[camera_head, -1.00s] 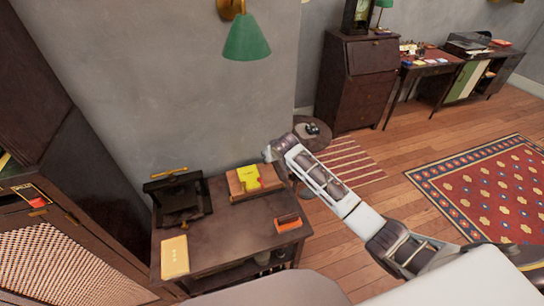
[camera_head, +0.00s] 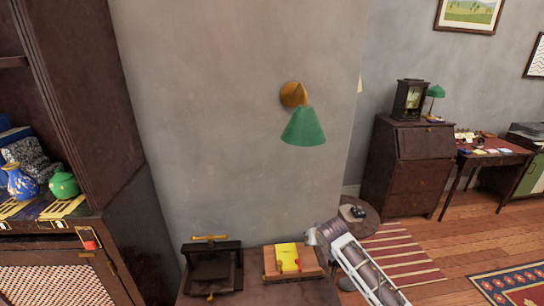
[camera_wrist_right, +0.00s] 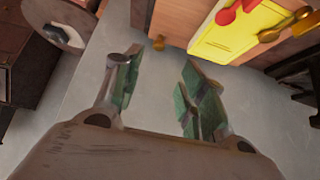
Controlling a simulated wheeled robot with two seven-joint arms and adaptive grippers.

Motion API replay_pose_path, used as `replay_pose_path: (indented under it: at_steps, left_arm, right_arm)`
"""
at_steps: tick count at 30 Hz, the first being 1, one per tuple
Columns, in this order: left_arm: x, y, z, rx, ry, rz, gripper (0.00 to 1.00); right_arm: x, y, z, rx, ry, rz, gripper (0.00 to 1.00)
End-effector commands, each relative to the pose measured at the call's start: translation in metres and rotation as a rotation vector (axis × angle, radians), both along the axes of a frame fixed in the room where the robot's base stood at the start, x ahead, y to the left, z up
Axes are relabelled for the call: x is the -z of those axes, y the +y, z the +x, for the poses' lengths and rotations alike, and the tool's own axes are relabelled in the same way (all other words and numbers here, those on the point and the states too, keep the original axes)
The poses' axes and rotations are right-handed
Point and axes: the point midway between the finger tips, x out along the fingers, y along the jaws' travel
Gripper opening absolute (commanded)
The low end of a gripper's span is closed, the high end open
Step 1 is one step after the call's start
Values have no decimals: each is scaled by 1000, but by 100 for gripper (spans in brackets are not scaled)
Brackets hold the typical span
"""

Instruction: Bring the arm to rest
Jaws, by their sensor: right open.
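My right arm (camera_head: 365,275) comes up from the bottom right in the head view. My right gripper (camera_wrist_right: 162,88) shows in the wrist view with its green-padded fingers apart and grey wall between them, holding nothing. In the head view the arm's end (camera_head: 312,237) is beside the right edge of the dark side table (camera_head: 285,297). A wooden block with a yellow card (camera_head: 287,257) lies there. The yellow card also shows in the wrist view (camera_wrist_right: 225,40), with red and gold pieces on it. My left gripper is not in view.
A dark press-like stand (camera_head: 212,268) is on the side table. A small round table (camera_head: 366,226) is beyond the arm. A green wall lamp (camera_head: 303,128) hangs above.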

Motion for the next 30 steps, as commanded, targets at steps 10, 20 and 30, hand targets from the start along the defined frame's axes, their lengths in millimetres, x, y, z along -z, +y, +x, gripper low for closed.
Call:
replay_pose_path:
  at_steps: [10,20,30]
  left_arm:
    - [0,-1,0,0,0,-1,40]
    - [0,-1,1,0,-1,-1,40]
    - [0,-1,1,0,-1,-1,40]
  right_arm:
    - [22,19,-51,-47,51,0,42]
    - [37,31,-118,-89,113,-4,42]
    - [44,32,-188,-118,176,-9,42]
